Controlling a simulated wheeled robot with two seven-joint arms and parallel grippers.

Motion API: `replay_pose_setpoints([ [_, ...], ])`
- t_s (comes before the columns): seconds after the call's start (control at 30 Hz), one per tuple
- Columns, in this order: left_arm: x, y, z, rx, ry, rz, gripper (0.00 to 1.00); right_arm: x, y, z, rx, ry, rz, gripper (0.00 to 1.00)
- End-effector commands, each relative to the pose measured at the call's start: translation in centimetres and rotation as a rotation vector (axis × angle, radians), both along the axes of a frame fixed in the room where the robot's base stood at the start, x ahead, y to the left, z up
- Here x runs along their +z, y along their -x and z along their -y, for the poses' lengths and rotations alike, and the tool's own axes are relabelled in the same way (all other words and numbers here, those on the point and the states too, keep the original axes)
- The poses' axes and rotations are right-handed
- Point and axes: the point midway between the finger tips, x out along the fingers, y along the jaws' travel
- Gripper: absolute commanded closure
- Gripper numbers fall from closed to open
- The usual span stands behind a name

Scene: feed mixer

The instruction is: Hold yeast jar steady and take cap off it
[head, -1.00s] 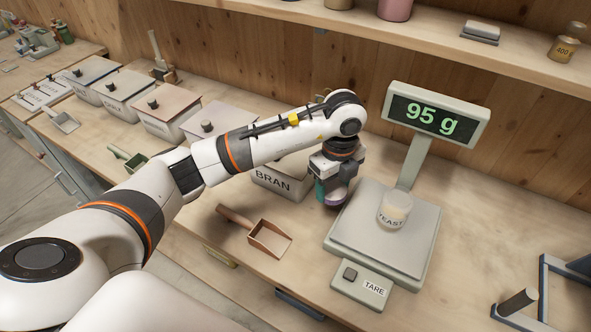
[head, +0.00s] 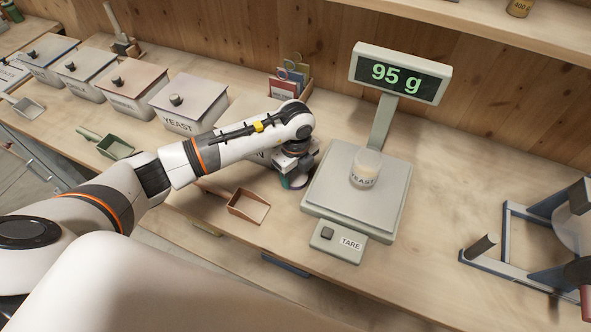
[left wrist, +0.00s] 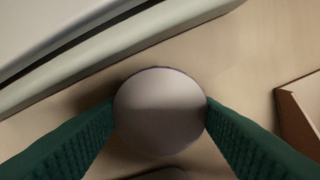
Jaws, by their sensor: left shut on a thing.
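A pale jar labelled YEAST (head: 365,170) stands upright on the scale plate (head: 335,210). I see no cap clearly on it. My left gripper (head: 294,183) is low, just left of the scale, with its jaws shut on a round purple-grey thing. In the left wrist view its flat round top (left wrist: 160,112) sits between the two green ribbed fingers. It looks like a cap, but I cannot tell for sure. My right gripper is not in view.
The scale display (head: 400,73) reads 95 g. An open wooden scoop (head: 248,207) lies left of the gripper. Lidded bins (head: 188,103) line the back left. A blue-grey frame (head: 525,255) stands at the right. The table between scale and frame is clear.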

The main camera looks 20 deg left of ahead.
Motion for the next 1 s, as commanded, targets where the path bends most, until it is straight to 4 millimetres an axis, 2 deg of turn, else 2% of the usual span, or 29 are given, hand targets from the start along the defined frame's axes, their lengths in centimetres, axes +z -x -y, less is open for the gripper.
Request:
replay_pose_setpoints([
  [0.33,-0.5,0.0,0.0,-0.001,0.000,0.001,0.70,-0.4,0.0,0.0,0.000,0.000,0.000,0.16],
  [0.37,-0.4,0.0,0.0,0.000,0.000,0.001,0.40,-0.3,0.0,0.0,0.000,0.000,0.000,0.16],
  [0.47,-0.3,0.0,0.0,-0.001,0.000,0.001,0.23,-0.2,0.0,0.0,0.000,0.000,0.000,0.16],
  [0.5,-0.3,0.0,0.0,-0.001,0.000,0.000,0.21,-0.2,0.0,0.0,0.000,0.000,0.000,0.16],
  [0.73,-0.3,0.0,0.0,0.000,0.001,0.000,0.21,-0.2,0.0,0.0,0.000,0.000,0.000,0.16],
  [0.87,0.4,-0.1,0.0,-0.001,0.001,0.002,0.21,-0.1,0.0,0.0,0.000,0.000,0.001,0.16],
  [1.0,2.5,-0.1,0.1,-0.002,0.002,0.005,0.21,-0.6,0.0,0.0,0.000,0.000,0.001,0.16],
])
